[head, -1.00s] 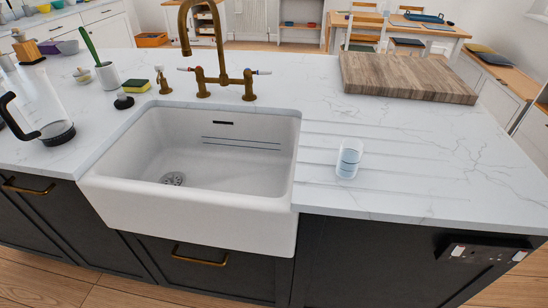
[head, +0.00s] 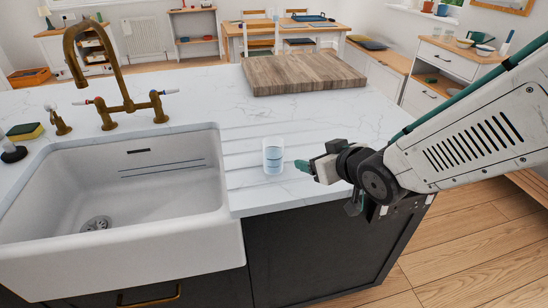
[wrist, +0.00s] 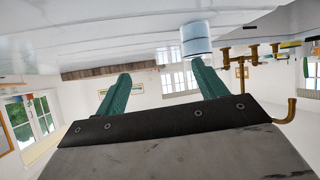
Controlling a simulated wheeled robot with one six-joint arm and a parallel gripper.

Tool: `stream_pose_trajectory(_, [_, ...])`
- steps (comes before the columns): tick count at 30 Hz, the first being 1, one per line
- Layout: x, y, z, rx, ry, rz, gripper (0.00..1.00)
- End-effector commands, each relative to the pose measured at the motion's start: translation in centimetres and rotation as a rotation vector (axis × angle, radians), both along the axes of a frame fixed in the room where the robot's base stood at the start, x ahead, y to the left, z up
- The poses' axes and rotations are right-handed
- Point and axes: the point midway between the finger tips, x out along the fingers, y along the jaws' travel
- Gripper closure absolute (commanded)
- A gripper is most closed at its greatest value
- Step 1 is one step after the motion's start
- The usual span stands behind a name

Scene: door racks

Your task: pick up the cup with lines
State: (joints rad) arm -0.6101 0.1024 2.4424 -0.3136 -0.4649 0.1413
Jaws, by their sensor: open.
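The cup with lines (head: 273,156) is a small pale glass with blue lines. It stands upright on the white countertop, just right of the sink. My gripper (head: 304,167) is to the right of the cup, pointing left towards it at about the cup's height, with a small gap between them. In the wrist view the picture is upside down; the cup (wrist: 195,38) shows beyond the tip of the right green finger. My gripper (wrist: 160,82) is open, with nothing between its two green fingers.
The white sink (head: 215,190) with a brass tap (head: 107,80) lies left of the cup. A wooden board (head: 300,75) lies behind it on the counter. The countertop (head: 330,125) between cup and board is clear. A yellow-green sponge (head: 25,131) is at the far left.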

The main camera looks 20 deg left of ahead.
Motion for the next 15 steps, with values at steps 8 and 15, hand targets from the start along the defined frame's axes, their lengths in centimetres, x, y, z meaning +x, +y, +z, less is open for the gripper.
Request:
stream_pose_trajectory(8, [-2.1, 6.5, -1.8, 0.118, -0.057, 0.149, 0.29])
stream_pose_trajectory(15, [-0.6, 8.4, -2.8, 0.121, -0.06, 0.15, 0.29])
